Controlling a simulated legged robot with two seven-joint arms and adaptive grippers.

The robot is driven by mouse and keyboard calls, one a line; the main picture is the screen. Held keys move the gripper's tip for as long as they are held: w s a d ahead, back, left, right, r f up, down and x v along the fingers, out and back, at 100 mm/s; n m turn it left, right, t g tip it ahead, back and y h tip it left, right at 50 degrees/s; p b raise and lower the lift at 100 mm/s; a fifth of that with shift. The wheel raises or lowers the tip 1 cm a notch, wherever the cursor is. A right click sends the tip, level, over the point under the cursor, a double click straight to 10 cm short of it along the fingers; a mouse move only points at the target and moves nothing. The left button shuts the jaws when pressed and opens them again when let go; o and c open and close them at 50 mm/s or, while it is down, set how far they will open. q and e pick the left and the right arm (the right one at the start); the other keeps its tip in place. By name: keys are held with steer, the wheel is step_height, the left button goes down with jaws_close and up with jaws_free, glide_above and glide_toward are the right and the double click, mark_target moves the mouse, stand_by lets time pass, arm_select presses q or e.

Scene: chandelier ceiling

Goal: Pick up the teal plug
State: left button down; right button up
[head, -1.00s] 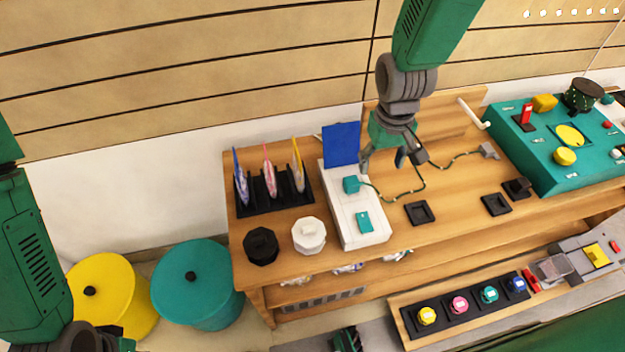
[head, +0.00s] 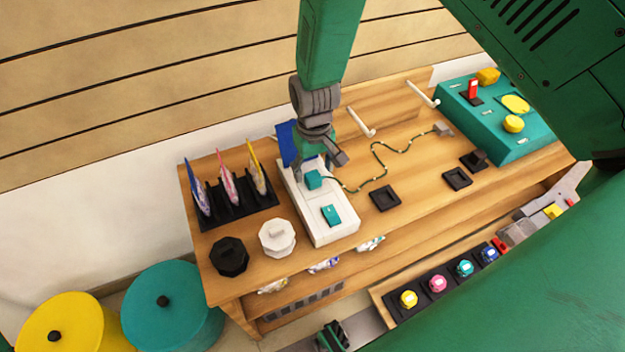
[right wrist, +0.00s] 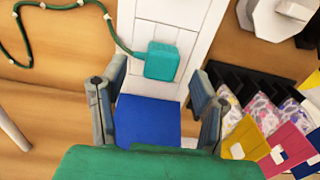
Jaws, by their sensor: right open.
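The teal plug (head: 314,179) sits on the far part of a white power strip (head: 318,236), with a dark green cord running from it to the right. It also shows as a teal block in the right wrist view (right wrist: 162,61). My right gripper (head: 322,164) is above and just behind the plug in the head view. In the right wrist view, its two fingers (right wrist: 155,88) are spread apart with nothing between them, and the plug lies ahead of the gap. I cannot tell whether they touch it. My left gripper is not in view.
A teal switch (head: 331,215) is on the strip's near part. A blue panel (head: 287,145) stands behind it. The cord (head: 378,160) lies across the table.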

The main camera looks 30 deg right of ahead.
mark_target(313, 176)
step_height(313, 176, down, 3)
steer(key=shift+w+f, duration=0.1)
steer(key=c, duration=1.1)
steer(key=shift+a, duration=0.1)
